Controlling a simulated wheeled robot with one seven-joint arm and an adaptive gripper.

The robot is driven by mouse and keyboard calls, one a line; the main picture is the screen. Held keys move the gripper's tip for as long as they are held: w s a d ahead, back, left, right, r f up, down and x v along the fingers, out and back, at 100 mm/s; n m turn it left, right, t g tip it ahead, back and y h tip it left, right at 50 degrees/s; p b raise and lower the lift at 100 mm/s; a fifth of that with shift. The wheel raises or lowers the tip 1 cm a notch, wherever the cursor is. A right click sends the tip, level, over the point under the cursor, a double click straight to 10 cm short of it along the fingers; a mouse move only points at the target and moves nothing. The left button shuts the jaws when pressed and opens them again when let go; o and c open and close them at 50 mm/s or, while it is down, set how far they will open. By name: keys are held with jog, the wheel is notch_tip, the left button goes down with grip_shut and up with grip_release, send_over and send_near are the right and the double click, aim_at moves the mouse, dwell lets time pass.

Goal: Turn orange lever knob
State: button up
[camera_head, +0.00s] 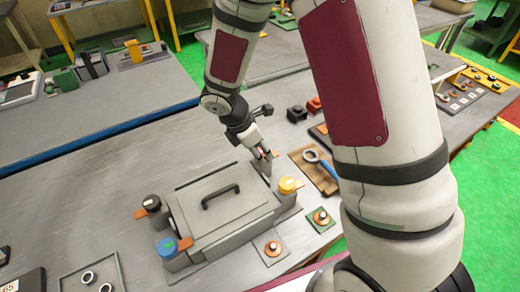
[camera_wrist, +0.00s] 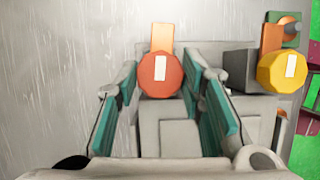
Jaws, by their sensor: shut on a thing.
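The orange-red lever knob (camera_wrist: 160,75) shows in the wrist view, round, with a white mark on top and an orange tab behind it. My gripper (camera_wrist: 163,78) has its two teal-lined fingers on either side of this knob, shut on it. In the head view my gripper (camera_head: 263,162) reaches down at the far corner of the grey box (camera_head: 222,200), and its fingers mostly hide the orange-red knob. The yellow knob (camera_head: 287,185) sits at the near right corner of the box, and it also shows in the wrist view (camera_wrist: 283,72).
A black knob (camera_head: 151,203) and a blue knob (camera_head: 167,247) sit on the box's left side. The lid has a black handle (camera_head: 221,195). A wooden board (camera_head: 315,168) with a blue-handled ring tool lies right of my gripper.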

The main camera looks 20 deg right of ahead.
jog(key=shift+s+f, duration=0.1)
jog(key=o, duration=1.2)
jog(key=shift+c, duration=0.2)
jog(key=v, duration=1.2)
jog(key=s+d+r+m+t+y, duration=0.2)
jog(key=s+d+r+m, duration=0.1)
jog(key=s+r+m, duration=0.5)
jog(key=s+d+r+m+t+y, duration=0.2)
jog(key=s+d+r+m, duration=0.1)
jog(key=s+r+m, duration=0.6)
jog(key=s+m, duration=0.2)
jog(key=shift+r+m+t+y, duration=0.25)
jog(key=shift+m+t+y, duration=0.05)
jog(key=shift+m+t, duration=0.1)
